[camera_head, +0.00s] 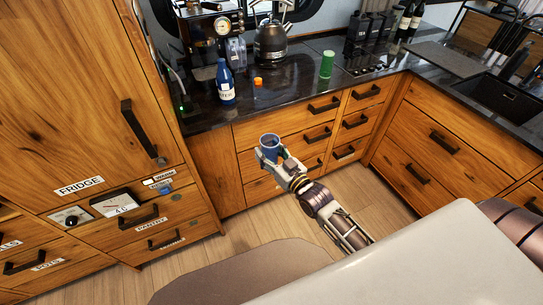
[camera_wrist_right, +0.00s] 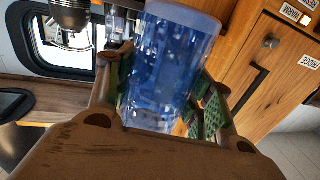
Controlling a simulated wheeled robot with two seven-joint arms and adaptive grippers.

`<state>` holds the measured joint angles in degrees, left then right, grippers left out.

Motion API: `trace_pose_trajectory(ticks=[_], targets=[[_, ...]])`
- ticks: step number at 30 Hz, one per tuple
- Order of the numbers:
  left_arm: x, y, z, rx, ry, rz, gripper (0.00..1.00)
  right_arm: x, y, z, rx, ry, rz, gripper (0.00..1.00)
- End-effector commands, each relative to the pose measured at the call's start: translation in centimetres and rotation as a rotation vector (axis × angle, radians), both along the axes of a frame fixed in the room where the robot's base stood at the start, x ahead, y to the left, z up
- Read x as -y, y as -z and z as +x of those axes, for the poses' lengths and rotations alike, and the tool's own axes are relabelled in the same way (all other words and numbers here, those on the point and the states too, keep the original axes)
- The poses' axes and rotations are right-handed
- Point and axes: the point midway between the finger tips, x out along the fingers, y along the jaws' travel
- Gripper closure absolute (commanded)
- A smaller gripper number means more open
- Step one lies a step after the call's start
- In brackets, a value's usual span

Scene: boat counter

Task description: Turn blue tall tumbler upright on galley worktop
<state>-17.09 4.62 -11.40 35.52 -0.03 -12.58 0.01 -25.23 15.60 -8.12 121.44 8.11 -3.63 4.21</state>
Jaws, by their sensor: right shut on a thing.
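The blue tall tumbler (camera_head: 269,142) is held in my right gripper (camera_head: 273,154), in front of the drawers and below the worktop's front edge in the head view. Its open rim faces up toward the head camera. In the right wrist view the tumbler (camera_wrist_right: 165,70) fills the space between the two green-padded fingers (camera_wrist_right: 160,95), which press on its sides. The galley worktop (camera_head: 290,98) is dark and glossy and lies beyond the gripper. My left gripper does not show.
On the worktop stand a blue bottle (camera_head: 225,82), a small orange item (camera_head: 258,82), a green cylinder (camera_head: 326,65), a kettle (camera_head: 271,42) and a coffee machine (camera_head: 215,28). Black canisters (camera_head: 367,32) stand at the back. Bare worktop lies between the orange item and green cylinder.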

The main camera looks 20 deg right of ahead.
Motion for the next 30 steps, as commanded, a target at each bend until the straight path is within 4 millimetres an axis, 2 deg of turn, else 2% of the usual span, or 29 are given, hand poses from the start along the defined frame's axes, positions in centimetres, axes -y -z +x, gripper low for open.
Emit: trace_pose_trajectory(ticks=[13, 30], targets=[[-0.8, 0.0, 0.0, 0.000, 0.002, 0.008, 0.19, -0.9, -2.4, 0.8, 0.004, -0.089, -0.002, 0.80], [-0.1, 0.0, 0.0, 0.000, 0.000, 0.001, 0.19, -2.0, -5.2, 1.8, 0.005, -0.197, -0.003, 0.80]])
